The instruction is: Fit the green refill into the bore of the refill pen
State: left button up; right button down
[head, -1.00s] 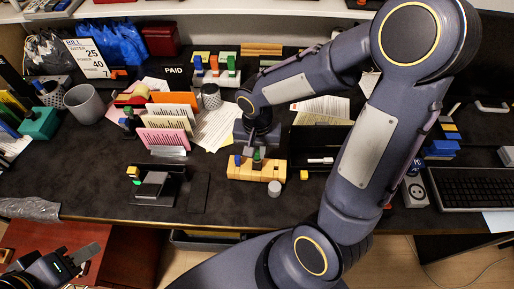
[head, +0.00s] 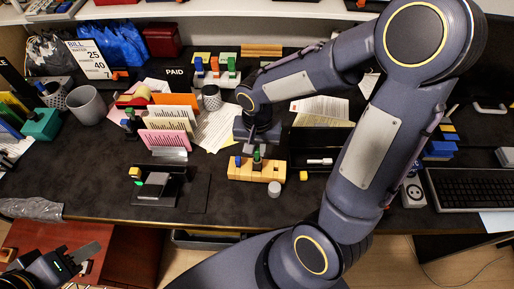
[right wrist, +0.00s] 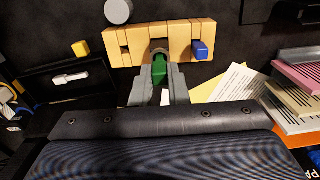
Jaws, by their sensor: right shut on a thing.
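My right gripper (right wrist: 158,92) is shut on the green refill (right wrist: 159,72), which stands between its fingers at the middle of a light wooden block (right wrist: 125,45). In the head view the refill (head: 257,156) shows just below the gripper, at the block (head: 243,172). Whether the refill's lower end is seated in the block is hidden. My left gripper (head: 88,262) is at the lower left, away from these things, and appears open and empty.
A blue peg (right wrist: 200,50) stands in the block, and a grey cylinder (head: 274,188) is beside it. A black device (head: 156,188) and paper cards (head: 164,141) stand to the left.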

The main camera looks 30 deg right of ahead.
jog(key=shift+r+p, duration=0.7)
jog(key=shift+r, duration=0.4)
jog(key=shift+b, duration=0.3)
dwell(0.9)
jog(key=shift+f+b, duration=1.5)
jog(key=shift+f, duration=0.2)
